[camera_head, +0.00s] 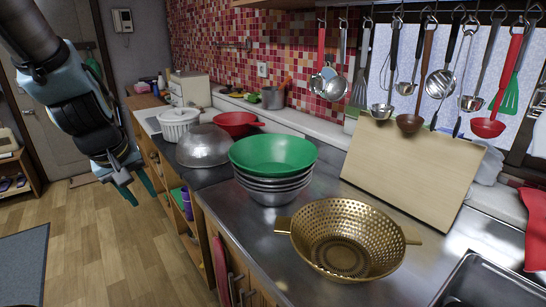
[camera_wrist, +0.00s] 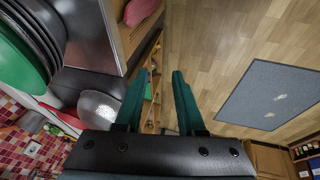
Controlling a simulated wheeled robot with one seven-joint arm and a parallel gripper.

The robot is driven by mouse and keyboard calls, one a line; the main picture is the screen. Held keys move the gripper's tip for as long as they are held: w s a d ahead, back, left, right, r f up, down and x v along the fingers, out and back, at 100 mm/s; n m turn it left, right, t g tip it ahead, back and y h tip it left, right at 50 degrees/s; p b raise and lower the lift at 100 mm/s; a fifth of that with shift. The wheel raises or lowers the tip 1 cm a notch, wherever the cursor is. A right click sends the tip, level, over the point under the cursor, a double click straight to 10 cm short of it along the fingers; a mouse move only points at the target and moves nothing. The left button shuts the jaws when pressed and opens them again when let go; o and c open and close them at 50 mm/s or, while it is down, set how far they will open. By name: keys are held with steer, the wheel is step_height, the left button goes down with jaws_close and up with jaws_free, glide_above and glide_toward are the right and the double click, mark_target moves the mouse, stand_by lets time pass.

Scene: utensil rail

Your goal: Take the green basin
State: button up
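The green basin (camera_head: 272,153) sits on top of a stack of metal bowls (camera_head: 273,188) on the steel counter, in the middle of the head view. In the wrist view the green basin (camera_wrist: 22,62) shows at the left edge, partly cut off. My gripper (camera_head: 142,198) hangs to the left of the counter, over the floor, apart from the basin. In the wrist view my gripper (camera_wrist: 157,82) has its two teal fingers spread with nothing between them.
A gold colander (camera_head: 345,240) stands in front of the basin. An upturned metal bowl (camera_head: 204,147), a red pan (camera_head: 237,124) and a white pot (camera_head: 178,124) stand behind it. A cutting board (camera_head: 410,165) leans at right below hanging utensils.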

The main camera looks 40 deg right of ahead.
steer(key=s+d+r+n+h+p, duration=0.1)
steer(key=d+r, duration=0.2)
steer(key=d, duration=0.3)
steer(key=s+d+r+t+h+p, duration=0.1)
steer(key=d+r, duration=0.2)
steer(key=d, duration=0.3)
steer(key=s+d+r+n+h+p, duration=0.1)
steer(key=d+r+p, duration=0.1)
steer(key=d, duration=0.5)
steer(key=b+x, duration=0.2)
steer(key=x, duration=0.8)
steer(key=shift+w+d, duration=0.2)
steer(key=shift+d, duration=0.05)
jaws_close()
